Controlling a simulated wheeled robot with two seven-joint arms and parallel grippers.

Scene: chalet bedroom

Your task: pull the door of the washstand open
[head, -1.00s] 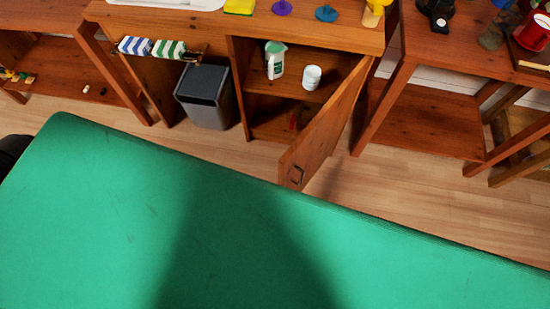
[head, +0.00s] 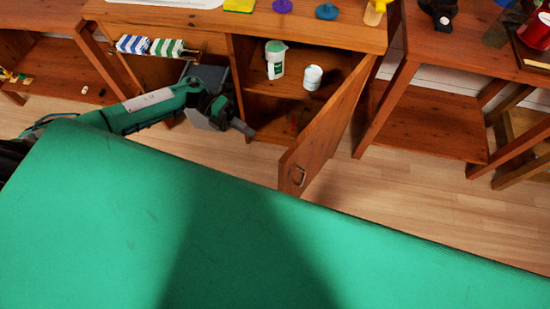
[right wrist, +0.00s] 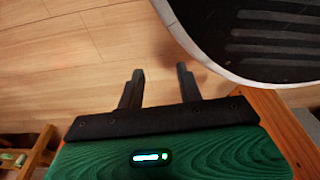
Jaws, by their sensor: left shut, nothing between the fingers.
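The washstand (head: 330,27) is a wooden cabinet at the top middle of the head view. Its door (head: 326,127) stands wide open, swung out toward me, with a small metal handle (head: 298,175) near its free lower edge. Inside are a white bottle with a green cap (head: 275,66) and a white jar (head: 312,77). My left gripper (head: 246,131) is shut and empty, in front of the cabinet opening, left of the door and apart from it. My right gripper (right wrist: 159,76) shows only in the right wrist view, with its fingers apart and nothing between them, above the wooden floor.
Striped towels (head: 150,46) hang on a rail at the left. A wooden side table (head: 430,124) stands right of the door. Floor (head: 380,185) is free below the door.

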